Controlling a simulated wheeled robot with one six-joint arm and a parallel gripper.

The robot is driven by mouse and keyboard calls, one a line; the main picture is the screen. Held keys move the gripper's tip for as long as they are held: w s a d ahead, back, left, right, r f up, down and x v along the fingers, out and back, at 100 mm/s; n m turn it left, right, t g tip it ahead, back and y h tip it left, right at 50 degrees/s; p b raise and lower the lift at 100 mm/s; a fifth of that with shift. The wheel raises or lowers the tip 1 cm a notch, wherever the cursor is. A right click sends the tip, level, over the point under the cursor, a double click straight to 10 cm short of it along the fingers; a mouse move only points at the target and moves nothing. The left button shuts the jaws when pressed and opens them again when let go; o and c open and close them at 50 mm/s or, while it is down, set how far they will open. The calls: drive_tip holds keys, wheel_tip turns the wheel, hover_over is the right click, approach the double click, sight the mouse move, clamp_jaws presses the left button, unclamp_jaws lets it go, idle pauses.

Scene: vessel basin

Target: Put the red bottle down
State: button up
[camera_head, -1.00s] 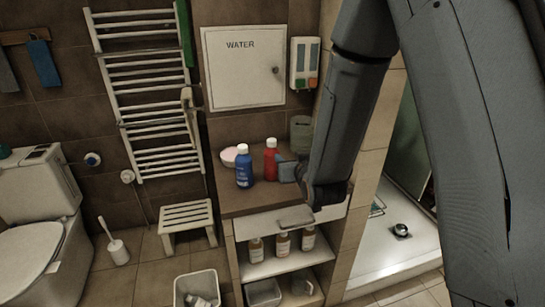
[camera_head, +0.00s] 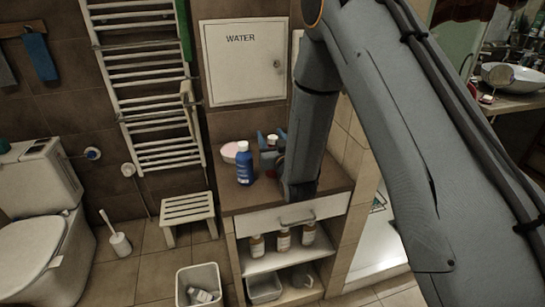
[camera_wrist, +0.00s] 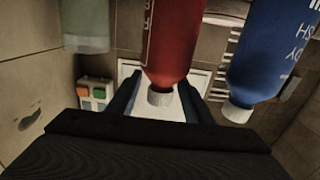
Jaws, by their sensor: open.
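The red bottle (camera_head: 271,147) with a white cap is at the back of the wooden cabinet top (camera_head: 235,196), mostly hidden behind my arm in the head view. In the wrist view the red bottle (camera_wrist: 174,40) appears inverted, its cap (camera_wrist: 160,97) between my fingers. My gripper (camera_head: 271,138) is open, its blue fingers on both sides of the cap; gaps show beside the cap in the wrist view (camera_wrist: 159,88).
A blue bottle (camera_head: 244,163) stands close to the left of the red one, with a pink-and-white round container (camera_head: 230,151) behind it. A towel radiator (camera_head: 150,100) and water panel (camera_head: 245,60) are on the wall. Bottles stand on the shelf below.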

drive_tip(key=shift+x, duration=0.9)
clamp_jaws()
drive_tip(key=shift+r, duration=0.15)
